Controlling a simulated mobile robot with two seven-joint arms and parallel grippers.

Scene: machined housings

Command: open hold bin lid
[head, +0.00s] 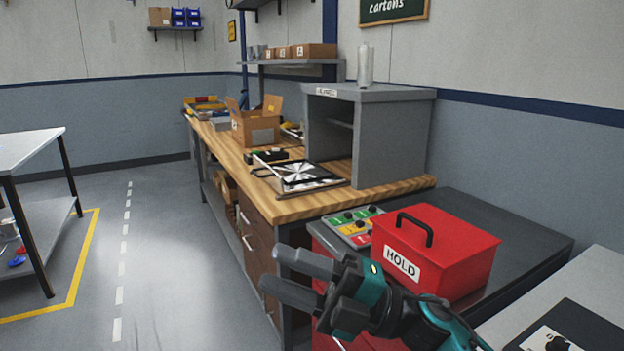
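The hold bin (452,268) is a red box with a label on its front that reads like "HOLD" or "MOLD". It stands on a dark-topped red cabinet at the lower right. Its red lid (455,235) is down and looks shut, with a black bar handle (414,225) standing up from it. My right gripper (270,268) is in front and to the left of the bin, pointing left, with its two grey fingers apart and nothing between them. It does not touch the bin or handle. My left gripper is out of view.
A panel (355,226) with green, yellow and red parts lies left of the bin. The wooden bench (300,208) behind carries a grey open cabinet (388,140), a clipboard-like board (297,174) and a cardboard box (255,122).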

